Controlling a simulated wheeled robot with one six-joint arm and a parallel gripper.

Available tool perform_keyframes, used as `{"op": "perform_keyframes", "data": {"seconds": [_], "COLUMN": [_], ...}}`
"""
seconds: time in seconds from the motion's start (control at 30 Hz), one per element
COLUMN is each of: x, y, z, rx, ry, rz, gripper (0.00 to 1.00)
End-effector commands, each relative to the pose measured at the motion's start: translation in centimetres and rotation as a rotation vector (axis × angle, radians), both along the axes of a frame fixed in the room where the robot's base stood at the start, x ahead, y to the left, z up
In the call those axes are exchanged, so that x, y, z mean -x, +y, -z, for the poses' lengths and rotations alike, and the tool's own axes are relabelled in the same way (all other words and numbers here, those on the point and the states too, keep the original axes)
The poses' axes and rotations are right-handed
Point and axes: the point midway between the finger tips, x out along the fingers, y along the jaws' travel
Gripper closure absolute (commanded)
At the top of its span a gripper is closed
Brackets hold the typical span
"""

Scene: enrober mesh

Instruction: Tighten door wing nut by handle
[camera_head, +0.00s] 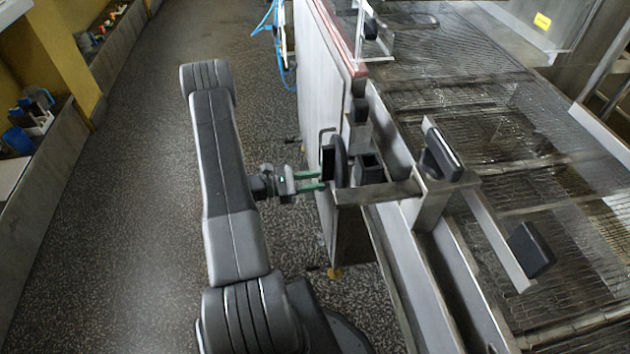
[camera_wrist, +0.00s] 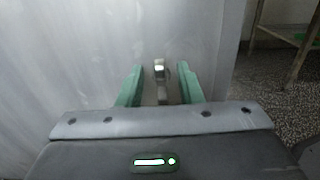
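My gripper (camera_head: 322,181) reaches from the left to the grey metal side panel of the machine, with its two green fingers pointing right. In the wrist view my gripper (camera_wrist: 160,78) has its fingers apart, pointing at the panel. In the head view a dark rounded part (camera_head: 340,158) on the machine's edge stands just beyond the fingertips and partly hides that spot.
The wire mesh belt (camera_head: 470,90) and metal rails with black knobs (camera_head: 531,250) lie to the right. The speckled floor (camera_head: 130,200) is clear on the left. A blue hose (camera_head: 283,50) hangs at the back.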

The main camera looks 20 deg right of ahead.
Motion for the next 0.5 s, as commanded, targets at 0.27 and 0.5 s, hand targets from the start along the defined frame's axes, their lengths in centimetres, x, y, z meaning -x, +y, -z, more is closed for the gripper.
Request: {"op": "perform_keyframes", "data": {"seconds": [0.27, 0.5], "x": [0.17, 0.16], "y": [-0.73, -0.71], "z": [-0.01, -0.01], "rx": [0.000, 0.000], "ry": [0.000, 0.000], "rz": [-0.001, -0.001], "gripper": [0.67, 0.85]}}
